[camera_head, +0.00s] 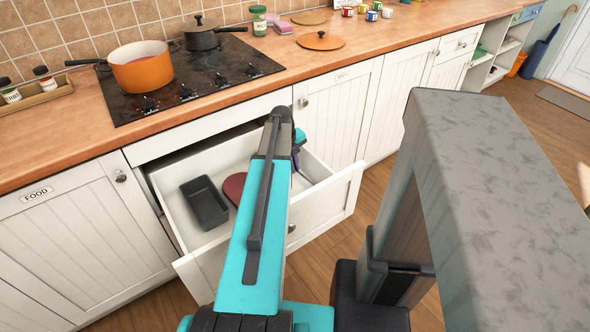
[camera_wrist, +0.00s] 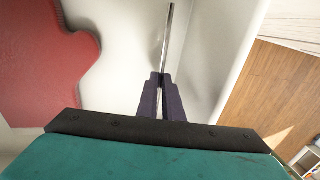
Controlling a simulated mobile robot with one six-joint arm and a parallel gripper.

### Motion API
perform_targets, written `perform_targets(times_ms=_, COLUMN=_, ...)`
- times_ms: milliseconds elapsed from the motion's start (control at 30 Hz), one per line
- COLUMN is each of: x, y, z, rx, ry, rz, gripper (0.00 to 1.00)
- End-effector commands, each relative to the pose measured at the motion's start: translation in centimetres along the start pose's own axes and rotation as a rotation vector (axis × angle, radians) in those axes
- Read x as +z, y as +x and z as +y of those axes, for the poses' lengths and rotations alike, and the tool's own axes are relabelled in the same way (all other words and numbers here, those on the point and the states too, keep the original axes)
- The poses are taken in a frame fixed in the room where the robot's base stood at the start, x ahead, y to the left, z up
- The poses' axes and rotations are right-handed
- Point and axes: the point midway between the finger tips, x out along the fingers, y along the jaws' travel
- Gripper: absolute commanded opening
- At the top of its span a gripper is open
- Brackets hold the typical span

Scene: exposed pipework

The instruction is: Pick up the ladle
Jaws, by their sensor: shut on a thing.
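The ladle (camera_wrist: 167,38) shows in the wrist view as a thin metallic rod; its bowl is not visible. My gripper (camera_wrist: 161,77) is shut on this rod, which runs forward from between the dark purple fingertips. The rod lies over the white inside of the open drawer (camera_head: 325,207), close to a side wall. In the head view my arm hides the ladle and most of the gripper. I cannot tell whether the ladle touches the drawer floor.
A red flat item (camera_wrist: 72,60) and a black tray (camera_head: 204,203) lie in the drawer. The stove (camera_head: 190,84) above holds an orange pot (camera_head: 143,72) and a dark lidded pot (camera_head: 203,39). Open wooden floor (camera_wrist: 262,95) lies to the right.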

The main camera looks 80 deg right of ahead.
Motion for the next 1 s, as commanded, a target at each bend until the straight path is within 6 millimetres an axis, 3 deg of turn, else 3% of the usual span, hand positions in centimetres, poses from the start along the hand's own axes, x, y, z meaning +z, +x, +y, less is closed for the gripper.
perform_targets(times_ms=700, x=0.1, y=-12.7, z=-2.5, rx=-0.001, ry=0.000, rz=-0.001, gripper=0.00)
perform_targets(times_ms=1000, x=0.0, y=-15.4, z=-3.0, rx=-0.001, ry=-0.001, rz=-0.001, gripper=0.00)
